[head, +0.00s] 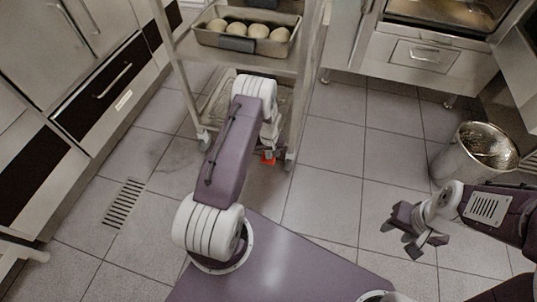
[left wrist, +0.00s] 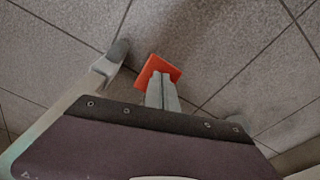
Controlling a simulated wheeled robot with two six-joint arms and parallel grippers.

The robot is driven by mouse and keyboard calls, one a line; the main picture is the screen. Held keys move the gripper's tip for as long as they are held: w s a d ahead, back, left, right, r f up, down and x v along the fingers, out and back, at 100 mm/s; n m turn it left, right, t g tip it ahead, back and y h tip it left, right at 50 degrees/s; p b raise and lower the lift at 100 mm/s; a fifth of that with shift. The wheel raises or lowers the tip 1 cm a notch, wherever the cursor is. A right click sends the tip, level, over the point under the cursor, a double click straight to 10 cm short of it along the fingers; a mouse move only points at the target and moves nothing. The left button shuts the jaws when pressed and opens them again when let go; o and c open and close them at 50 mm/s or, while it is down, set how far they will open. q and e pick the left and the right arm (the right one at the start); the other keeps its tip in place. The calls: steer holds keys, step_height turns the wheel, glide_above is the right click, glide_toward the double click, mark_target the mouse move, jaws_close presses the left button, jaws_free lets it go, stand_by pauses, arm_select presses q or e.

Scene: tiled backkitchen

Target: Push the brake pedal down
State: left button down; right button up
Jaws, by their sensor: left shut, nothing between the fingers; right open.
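The brake pedal is a small red-orange plate (head: 268,158) low at the near end of the wheeled rack, between its front casters. In the left wrist view the pedal (left wrist: 158,66) lies just beyond the fingertips, which overlap its near part. My left gripper (left wrist: 162,78) is shut and empty, with its fingers together over the pedal. I cannot tell whether they touch it. In the head view the left wrist hides most of that gripper. My right gripper (head: 401,240) is open and empty, off to the right above the floor.
The metal rack (head: 192,92) carries a tray (head: 214,41) of several pale dough balls. Cabinets (head: 95,110) line the left. An oven unit (head: 420,55) stands at the back right, and a metal bin (head: 452,165) on the right. Tiled floor (head: 330,190) is clear between.

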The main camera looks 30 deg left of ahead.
arm_select(q)
steer(key=shift+s+d+r+p, duration=0.65)
steer(key=shift+s+p, duration=0.25)
steer(key=shift+p, duration=0.3)
step_height(320, 180, up, 9)
steer(key=s+p, duration=0.1)
steer(key=p, duration=0.5)
steer(key=shift+s+d+f, duration=0.15)
steer(key=shift+s+d, duration=0.1)
steer(key=shift+d, duration=0.2)
